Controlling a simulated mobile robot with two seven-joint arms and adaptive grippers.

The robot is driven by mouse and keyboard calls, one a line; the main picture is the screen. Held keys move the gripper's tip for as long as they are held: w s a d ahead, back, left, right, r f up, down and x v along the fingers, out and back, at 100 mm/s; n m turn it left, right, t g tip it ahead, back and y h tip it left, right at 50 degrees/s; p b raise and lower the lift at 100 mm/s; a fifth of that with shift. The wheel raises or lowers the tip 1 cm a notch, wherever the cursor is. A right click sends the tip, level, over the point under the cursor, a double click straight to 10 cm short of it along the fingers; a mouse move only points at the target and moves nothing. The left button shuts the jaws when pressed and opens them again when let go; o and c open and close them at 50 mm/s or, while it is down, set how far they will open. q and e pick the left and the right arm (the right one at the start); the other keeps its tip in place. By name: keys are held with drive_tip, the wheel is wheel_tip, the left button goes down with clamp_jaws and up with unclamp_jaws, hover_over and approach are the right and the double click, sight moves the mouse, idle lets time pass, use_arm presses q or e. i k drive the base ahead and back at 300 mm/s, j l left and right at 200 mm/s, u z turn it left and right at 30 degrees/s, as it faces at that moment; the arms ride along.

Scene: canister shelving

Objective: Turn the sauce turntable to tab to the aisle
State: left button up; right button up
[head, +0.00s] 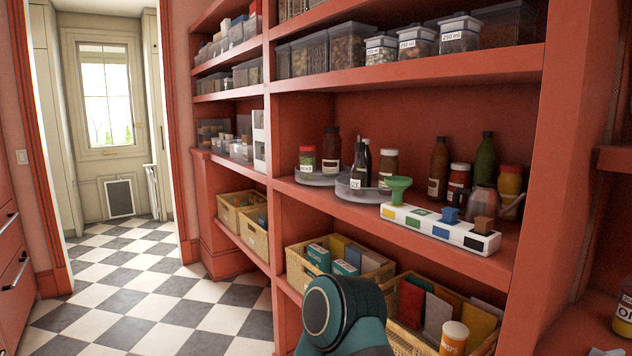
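Two grey round turntables stand on the middle red shelf. The left one (318,181) holds a jar with green contents and a red lid (306,158) and a dark bottle. The right one (366,194) holds dark sauce bottles (359,165) and a brown jar with a pale label (388,168). I cannot make out a tab on either turntable. A dark teal link of my arm rises at the bottom middle, in front of the lower shelf. Neither gripper shows in view.
Baskets (296,250) fill the lower shelf. The checkered floor (150,292) at left is clear.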

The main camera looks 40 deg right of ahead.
sight(330, 164)
drive_tip(key=z, duration=0.55)
drive_tip(key=i+z, duration=0.15)
drive_tip(key=z, duration=0.3)
drive_tip(key=i+z, duration=0.1)
drive_tip(key=z, duration=0.4)
drive_tip(key=i+j+z, duration=0.1)
drive_tip(key=z, duration=0.35)
drive_tip(key=i+j+z, duration=0.25)
drive_tip(key=j+z, duration=0.5)
drive_tip(key=i+j, duration=0.1)
drive_tip(key=j, duration=0.25)
drive_tip(key=i+j+z, duration=0.1)
drive_tip(key=j, duration=0.25)
drive_tip(key=i+j, duration=0.1)
drive_tip(key=j, duration=0.3)
